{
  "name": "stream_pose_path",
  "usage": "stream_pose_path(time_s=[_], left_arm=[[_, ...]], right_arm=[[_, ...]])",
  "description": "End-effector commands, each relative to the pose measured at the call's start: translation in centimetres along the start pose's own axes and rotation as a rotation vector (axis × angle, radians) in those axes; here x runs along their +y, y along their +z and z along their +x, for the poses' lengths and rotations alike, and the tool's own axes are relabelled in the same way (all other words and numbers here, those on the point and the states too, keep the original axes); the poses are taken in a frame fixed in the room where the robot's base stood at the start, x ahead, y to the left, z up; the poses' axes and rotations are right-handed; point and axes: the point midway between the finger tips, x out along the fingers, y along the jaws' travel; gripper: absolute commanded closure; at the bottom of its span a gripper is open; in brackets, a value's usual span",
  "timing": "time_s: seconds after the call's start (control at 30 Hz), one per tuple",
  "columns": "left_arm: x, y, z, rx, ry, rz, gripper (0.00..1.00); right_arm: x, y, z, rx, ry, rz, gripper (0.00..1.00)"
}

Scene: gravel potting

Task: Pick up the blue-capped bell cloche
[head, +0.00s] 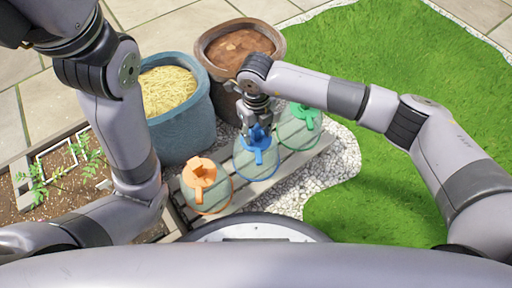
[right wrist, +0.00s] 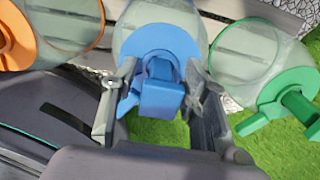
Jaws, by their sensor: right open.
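The blue-capped bell cloche (head: 258,166) is a clear bell with a blue cap and handle. It stands on a slatted wooden board between the orange-capped cloche (head: 206,187) and the green-capped cloche (head: 299,127). My right gripper (head: 254,134) is at its blue handle from above. In the right wrist view the open fingers of the right gripper (right wrist: 158,100) stand on either side of the blue handle (right wrist: 160,90). I cannot tell whether either finger touches it. My left arm shows at the left, but its gripper is out of view.
A blue pot (head: 185,128) of straw-like material and a brown pot (head: 222,52) of soil stand behind the board (head: 228,205). A planter bed (head: 62,178) with seedlings lies at the left. White gravel (head: 344,160) and open grass (head: 400,90) lie to the right.

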Motion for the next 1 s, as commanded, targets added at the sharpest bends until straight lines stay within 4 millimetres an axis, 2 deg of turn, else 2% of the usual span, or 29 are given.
stream_pose_path(time_s=[0.17, 0.7, 1.0], left_arm=[[-0.01, 0.02, 0.06, 0.000, 0.000, 0.000, 0.60], [0.00, 0.02, 0.06, 0.000, 0.000, -0.001, 0.60], [-0.03, 0.04, 0.27, 0.002, 0.000, -0.001, 0.60]], right_arm=[[0.02, 0.01, -0.08, 0.000, 0.000, 0.000, 0.59], [0.03, 0.05, -0.16, -0.002, 0.000, -0.001, 0.94], [0.02, 0.06, -0.52, -0.002, 0.000, -0.001, 0.95]])
